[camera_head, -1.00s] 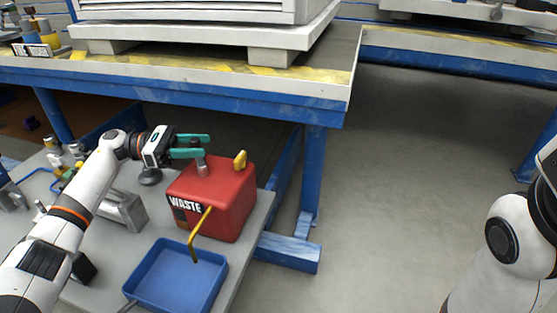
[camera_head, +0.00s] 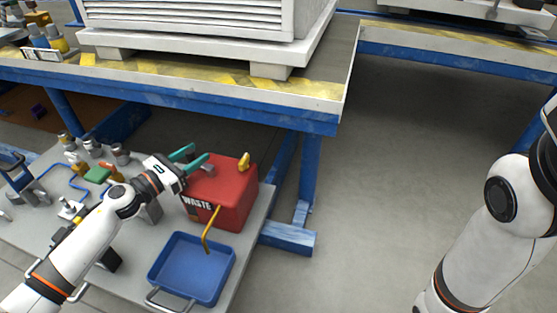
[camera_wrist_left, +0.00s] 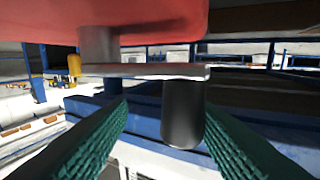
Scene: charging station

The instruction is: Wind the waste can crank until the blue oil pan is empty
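The red waste can (camera_head: 232,192) stands on the grey cart top, with a yellow pipe (camera_head: 207,232) reaching down from it over the blue oil pan (camera_head: 190,272). Any oil in the pan is hard to tell from the blue. My left gripper (camera_head: 192,157) is at the can's upper left edge, its green fingers apart. In the left wrist view, the crank's grey arm (camera_wrist_left: 145,71) and dark handle (camera_wrist_left: 183,112) lie between the fingertips (camera_wrist_left: 165,122), with visible gaps on both sides. My right gripper is out of view.
A yellow cap (camera_head: 244,162) sits on the can. Several fittings and a green block (camera_head: 98,174) lie on the cart's left part. The blue-edged workbench (camera_head: 180,100) stands behind. Open floor (camera_head: 400,180) lies to the right.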

